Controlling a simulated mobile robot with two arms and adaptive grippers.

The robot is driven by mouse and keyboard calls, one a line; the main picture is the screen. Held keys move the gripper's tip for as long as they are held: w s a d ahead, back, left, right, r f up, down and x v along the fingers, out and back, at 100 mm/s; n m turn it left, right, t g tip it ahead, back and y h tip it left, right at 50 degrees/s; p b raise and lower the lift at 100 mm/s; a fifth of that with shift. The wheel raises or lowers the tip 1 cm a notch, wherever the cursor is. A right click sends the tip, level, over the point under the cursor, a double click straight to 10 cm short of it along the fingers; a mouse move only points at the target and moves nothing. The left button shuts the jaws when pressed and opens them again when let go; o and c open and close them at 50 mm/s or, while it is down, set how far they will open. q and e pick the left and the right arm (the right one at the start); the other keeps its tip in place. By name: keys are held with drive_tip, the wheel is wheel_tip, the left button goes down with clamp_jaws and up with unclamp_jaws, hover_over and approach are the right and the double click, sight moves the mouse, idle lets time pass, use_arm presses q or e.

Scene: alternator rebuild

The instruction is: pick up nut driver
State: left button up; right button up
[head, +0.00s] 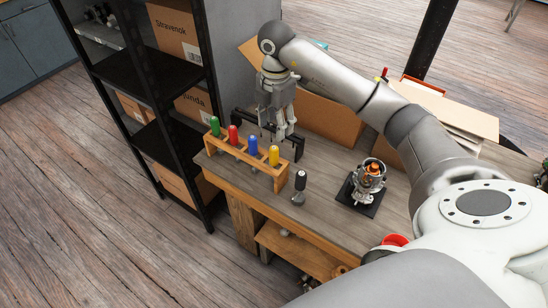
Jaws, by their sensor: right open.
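A wooden rack (232,151) on the workbench holds a row of upright drivers with green (214,126), red (233,135), blue (252,145) and yellow (274,156) handles. A separate tool with a black-and-white handle (299,183) stands upright to the right of the rack. I cannot tell from the picture which of these is the nut driver. My right gripper (278,131) points down just behind the rack's blue and yellow handles, open and apparently empty. My left gripper is not in view.
A black frame (241,116) stands behind the rack, partly hidden by my gripper. An alternator part (369,178) sits on a dark plate to the right. Cardboard boxes (328,115) line the back. A black shelf (137,75) stands left. The bench (325,212) front is mostly clear.

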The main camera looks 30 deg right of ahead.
sight(275, 147)
wheel_tip(275, 147, down, 5)
drive_tip(key=shift+r+p, duration=0.2)
drive_tip(key=shift+p, duration=0.3)
drive_tip(key=shift+a+f+p, duration=0.1)
drive_tip(key=shift+f+p, duration=0.4)
drive_tip(key=shift+f, duration=0.1)
wheel_tip(275, 147, down, 3)
drive_tip(key=shift+f+p, duration=0.2)
drive_tip(key=shift+p, duration=0.6)
drive_tip(key=shift+f, duration=0.45)
clamp_jaws()
drive_tip(key=shift+r, duration=0.15)
